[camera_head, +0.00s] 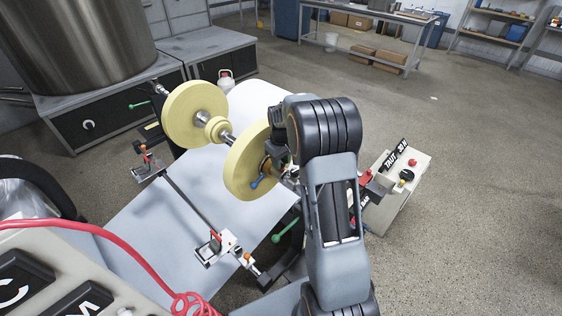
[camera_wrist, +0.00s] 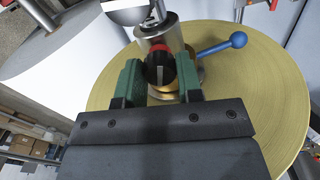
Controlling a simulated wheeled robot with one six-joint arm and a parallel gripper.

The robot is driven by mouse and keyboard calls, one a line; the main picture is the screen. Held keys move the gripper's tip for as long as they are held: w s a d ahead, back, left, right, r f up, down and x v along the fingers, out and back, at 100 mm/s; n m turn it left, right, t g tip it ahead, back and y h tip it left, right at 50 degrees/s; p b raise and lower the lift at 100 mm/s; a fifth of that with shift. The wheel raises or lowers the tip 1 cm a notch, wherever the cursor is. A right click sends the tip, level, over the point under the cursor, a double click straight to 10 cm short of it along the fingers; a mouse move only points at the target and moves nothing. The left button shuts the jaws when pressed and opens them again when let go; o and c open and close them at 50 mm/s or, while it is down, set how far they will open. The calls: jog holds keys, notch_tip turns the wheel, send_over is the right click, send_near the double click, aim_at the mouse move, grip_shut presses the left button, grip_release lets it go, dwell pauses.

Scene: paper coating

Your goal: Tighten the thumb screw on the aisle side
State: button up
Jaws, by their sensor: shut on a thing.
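The thumb screw (camera_wrist: 160,68), a dark knob with a white mark and a red part at its far end, sits at the metal hub in front of the near yellow disc. My gripper (camera_wrist: 157,80) has its two green jaw pads either side of this knob and is shut on it. The knob's lower part is hidden between the jaws. The near yellow disc (camera_head: 245,165) also fills much of the wrist view (camera_wrist: 260,85). A blue-handled lever (camera_wrist: 238,40) sticks out right of the hub and shows in the head view (camera_head: 257,182). My arm hides the knob there.
A second yellow disc (camera_head: 190,115) is on the same shaft, farther left. White paper (camera_head: 150,215) spreads below the shaft. A green-knobbed lever (camera_head: 277,239) is below the near disc. A control box (camera_head: 405,190) stands to the right. Open floor lies right of it.

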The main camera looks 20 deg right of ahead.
jog(key=m+b, duration=0.1)
jog(key=m, duration=0.3)
jog(key=m+b, duration=0.1)
jog(key=m, duration=0.6)
jog(key=shift+m+b, duration=0.3)
jog(key=shift+b, duration=0.1)
jog(key=shift+d+m, duration=0.1)
jog(key=shift+m, duration=1.7)
jog(key=shift+r+m, duration=0.1)
jog(key=shift+m, duration=0.2)
jog(key=o, duration=0.9)
jog(key=shift+b, duration=0.3)
notch_tip(320, 180, up, 14)
jog(key=shift+f+b, duration=0.15)
jog(key=shift+b, duration=0.3)
